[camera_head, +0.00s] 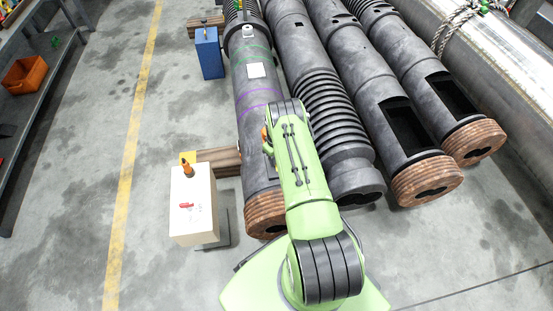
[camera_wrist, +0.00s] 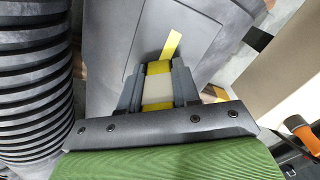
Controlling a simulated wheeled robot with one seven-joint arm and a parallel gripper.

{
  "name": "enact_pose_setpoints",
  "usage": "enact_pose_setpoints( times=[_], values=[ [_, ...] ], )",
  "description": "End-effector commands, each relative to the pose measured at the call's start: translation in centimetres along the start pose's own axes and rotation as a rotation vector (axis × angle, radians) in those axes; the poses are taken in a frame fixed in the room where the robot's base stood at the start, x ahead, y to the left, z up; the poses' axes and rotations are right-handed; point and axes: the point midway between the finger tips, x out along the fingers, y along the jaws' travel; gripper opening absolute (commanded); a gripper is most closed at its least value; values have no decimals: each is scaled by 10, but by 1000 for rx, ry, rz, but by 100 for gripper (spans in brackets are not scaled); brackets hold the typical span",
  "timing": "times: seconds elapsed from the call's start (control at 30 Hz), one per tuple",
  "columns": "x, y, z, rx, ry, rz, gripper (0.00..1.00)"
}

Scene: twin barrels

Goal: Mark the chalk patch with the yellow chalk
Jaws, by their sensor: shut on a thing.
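In the wrist view my gripper (camera_wrist: 157,84) is shut on the yellow chalk (camera_wrist: 158,67), a block with a pale middle band and yellow at both ends. It points at a dark grey barrel surface. A thin yellow strip (camera_wrist: 172,45) shows just beyond the chalk; I cannot tell whether it is a mark on the surface or touches the chalk. A faintly outlined grey panel lies around it; I cannot tell whether this is the chalk patch. In the head view my arm hides the gripper and chalk over the left barrel (camera_head: 254,120). A white square (camera_head: 257,70) shows farther up that barrel.
A ribbed barrel (camera_head: 325,90) lies close on the right, with further barrels beyond. A cream box (camera_head: 194,215) with an orange-topped item (camera_head: 188,168) stands left of my arm. A blue box (camera_head: 209,58) stands farther back. The floor left of them is clear.

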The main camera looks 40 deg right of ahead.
Motion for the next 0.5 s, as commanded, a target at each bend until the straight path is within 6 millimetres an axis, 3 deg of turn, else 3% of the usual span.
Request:
enact_pose_setpoints(
  times=[0.5],
  values=[
    [1, 5, -7, 1, -1, 0, 1]
  ],
)
